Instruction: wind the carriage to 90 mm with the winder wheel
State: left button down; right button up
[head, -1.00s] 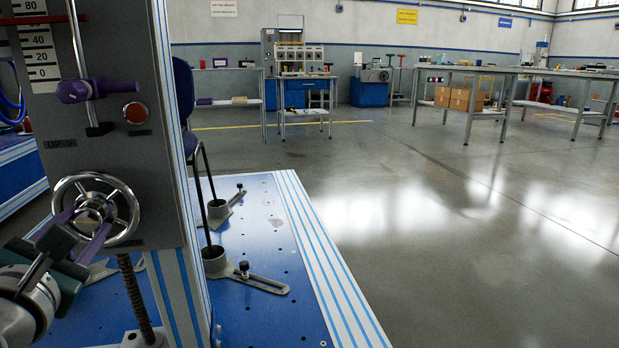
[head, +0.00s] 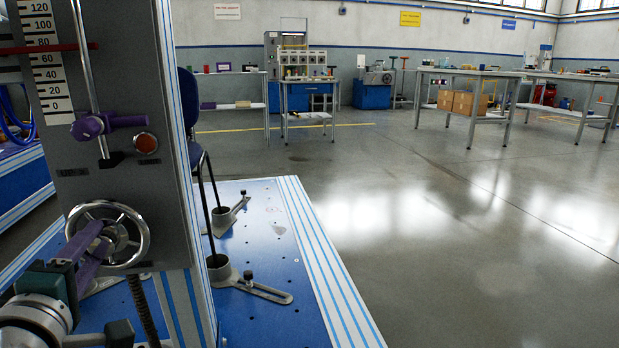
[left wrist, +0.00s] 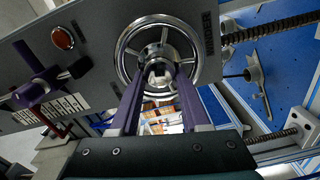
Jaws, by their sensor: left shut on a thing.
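The chrome winder wheel (head: 146,240) is on the grey column face in the head view; it also shows in the left wrist view (left wrist: 122,50). My left gripper (head: 104,238) has its purple fingers around the hub at the wheel's middle and is shut on it. In the left wrist view the gripper (left wrist: 160,76) has one finger on each side of the hub. The white scale (head: 46,80) runs from 0 up to 120. The red pointer (head: 70,47) crosses it between 60 and 80, nearer 80. The carriage itself is not clearly visible. My right gripper is not in view.
A purple clamp lever (head: 108,122) on a rod and an orange-red button (head: 146,143) sit above the wheel. A blue bed plate (head: 270,270) with slotted clamp feet (head: 262,290) lies to the right. Beyond it the floor (head: 430,260) is clear.

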pick_arm(q)
jog(key=shift+w+d+r+m+p, duration=0.1)
jog(key=shift+d+r+m+p, duration=0.15)
jog(key=shift+m, duration=0.3)
jog(key=shift+w+r+m+p, duration=0.1)
jog(key=shift+m+p, duration=0.2)
jog(key=shift+m, duration=0.25)
jog(key=shift+m+p, duration=0.3)
jog(key=shift+m, duration=1.8)
